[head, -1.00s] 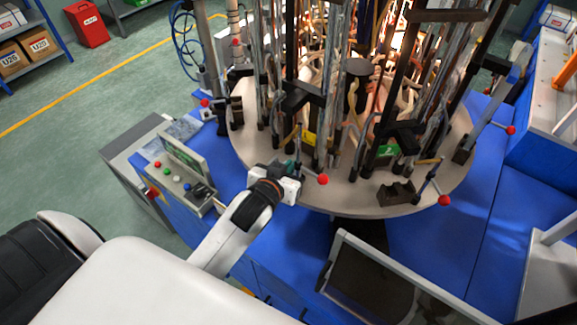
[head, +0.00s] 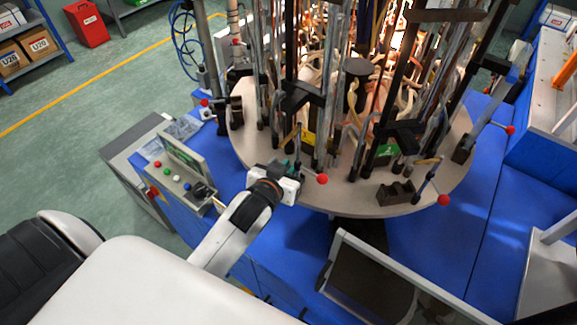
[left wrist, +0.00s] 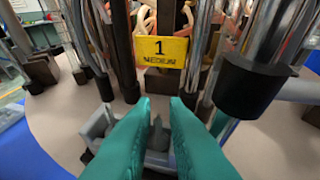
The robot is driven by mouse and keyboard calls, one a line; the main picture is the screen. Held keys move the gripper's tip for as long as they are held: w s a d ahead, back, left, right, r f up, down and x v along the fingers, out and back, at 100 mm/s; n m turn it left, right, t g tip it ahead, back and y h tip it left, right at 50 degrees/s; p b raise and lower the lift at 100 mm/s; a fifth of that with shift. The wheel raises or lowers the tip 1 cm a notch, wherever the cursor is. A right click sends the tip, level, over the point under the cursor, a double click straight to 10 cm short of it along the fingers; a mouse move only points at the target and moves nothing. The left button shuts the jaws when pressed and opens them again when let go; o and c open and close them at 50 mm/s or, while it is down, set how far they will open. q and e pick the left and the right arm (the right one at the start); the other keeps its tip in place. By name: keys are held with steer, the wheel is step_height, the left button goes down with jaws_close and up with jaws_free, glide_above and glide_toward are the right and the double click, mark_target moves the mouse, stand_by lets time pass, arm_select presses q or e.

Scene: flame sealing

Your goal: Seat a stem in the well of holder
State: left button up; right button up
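My left gripper (head: 291,176) is at the near rim of the round turntable (head: 345,198), beside an upright holder post with a red-ball lever (head: 322,179). In the left wrist view its teal fingers (left wrist: 160,102) are apart, with a clear gap between the tips. A grey pointed piece (left wrist: 158,128) stands low between the fingers; I cannot tell whether it is a stem or part of the holder. A grey holder part (left wrist: 98,124) shows left of the fingers. The holder's well is hidden. My right gripper is not in view.
A yellow plate reading "1 MEDIUM" (left wrist: 160,51) is on a dark post just beyond the fingers. Several glass tubes and dark posts crowd the turntable. A dark block (head: 396,192) sits on its near rim. A button panel (head: 180,178) stands to the left.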

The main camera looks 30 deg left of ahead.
arm_select(q)
steer(key=shift+p+v, duration=0.5)
steer(key=shift+v, duration=0.35)
steer(key=shift+s, duration=0.1)
steer(key=shift+p+v, duration=0.7)
steer(key=shift+v, duration=0.55)
steer(key=o, duration=0.6)
steer(key=shift+a, duration=0.1)
